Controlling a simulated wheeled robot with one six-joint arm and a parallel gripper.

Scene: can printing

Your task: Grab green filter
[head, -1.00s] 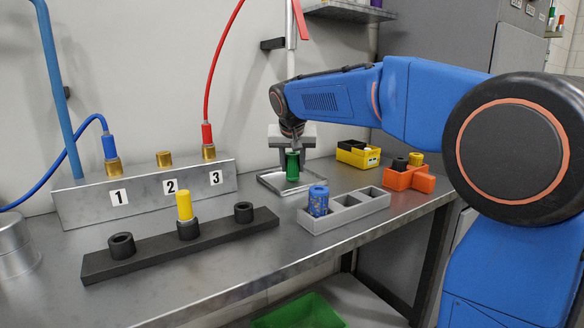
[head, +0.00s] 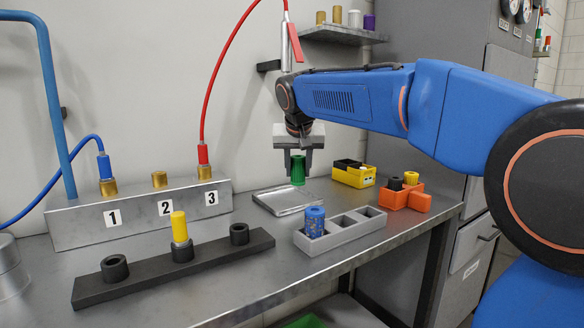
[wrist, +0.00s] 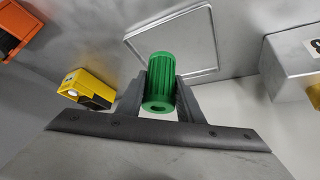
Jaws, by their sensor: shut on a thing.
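The green filter (head: 298,171) is a ribbed green cylinder held between the fingers of my gripper (head: 298,168). In the wrist view the green filter (wrist: 160,82) sits between the two dark fingers of my gripper (wrist: 161,88), with a hole visible in its near end. The filter is held upright above the area of a shallow metal tray (head: 270,207) and is clear of it. The tray (wrist: 207,52) looks empty in both views.
A grey three-slot holder (head: 345,234) with a blue cylinder (head: 314,220) stands in front. Yellow (head: 353,177) and orange (head: 388,199) boxes stand to the right. A dark bar (head: 140,279) with a yellow cylinder (head: 179,226) and a numbered metal block (head: 80,222) are to the left.

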